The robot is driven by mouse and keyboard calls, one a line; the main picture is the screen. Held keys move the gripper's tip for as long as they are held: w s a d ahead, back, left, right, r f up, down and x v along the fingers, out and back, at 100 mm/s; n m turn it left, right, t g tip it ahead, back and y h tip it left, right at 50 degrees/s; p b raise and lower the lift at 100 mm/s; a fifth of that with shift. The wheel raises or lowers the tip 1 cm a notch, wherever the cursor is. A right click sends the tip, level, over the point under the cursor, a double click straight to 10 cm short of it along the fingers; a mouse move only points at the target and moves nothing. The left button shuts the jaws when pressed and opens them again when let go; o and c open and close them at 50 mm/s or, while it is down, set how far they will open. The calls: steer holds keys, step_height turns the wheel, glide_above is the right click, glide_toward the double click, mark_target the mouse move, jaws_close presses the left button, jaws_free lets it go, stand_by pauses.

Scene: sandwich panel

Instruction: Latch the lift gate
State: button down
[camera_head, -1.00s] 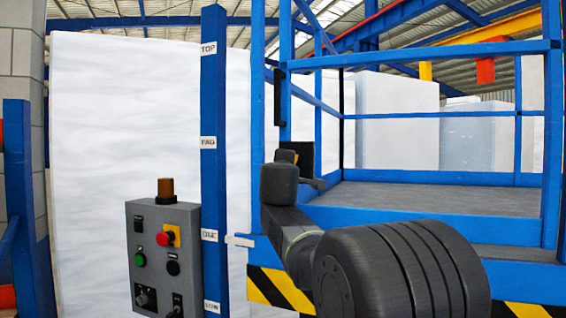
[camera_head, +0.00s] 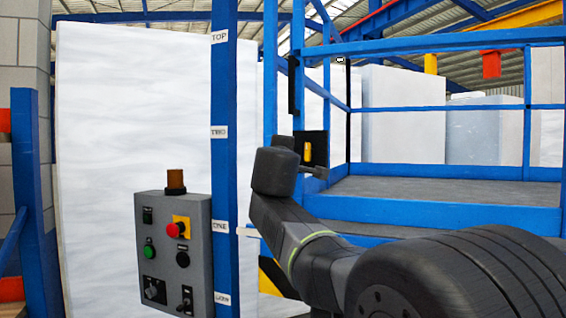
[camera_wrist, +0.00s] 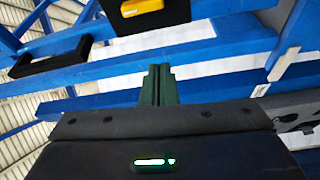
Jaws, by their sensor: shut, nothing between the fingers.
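The lift gate is a blue rail frame (camera_head: 450,43) at the front of the lift platform. A black plate with a yellow latch piece (camera_head: 307,152) sits on the gate post, just above my gripper (camera_head: 318,172) in the head view. In the wrist view the yellow piece (camera_wrist: 141,7) lies on the black plate (camera_wrist: 190,12) at the top edge, cut off by the frame. My gripper's fingers (camera_wrist: 160,75) are shut and empty, pointing toward a blue rail below the plate. Whether they touch anything I cannot tell. Whether the latch is engaged I cannot tell.
A black handle (camera_wrist: 50,58) is on a blue rail at the left of the wrist view. A grey control box (camera_head: 175,250) with buttons stands at left, beside a labelled blue post (camera_head: 222,100). Large white panels (camera_head: 140,120) stand behind. The platform floor (camera_head: 430,190) is bare.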

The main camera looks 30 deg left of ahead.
steer(key=v, duration=0.2)
steer(key=shift+s+d, duration=0.2)
steer(key=shift+s, duration=0.15)
steer(key=shift+w, duration=0.1)
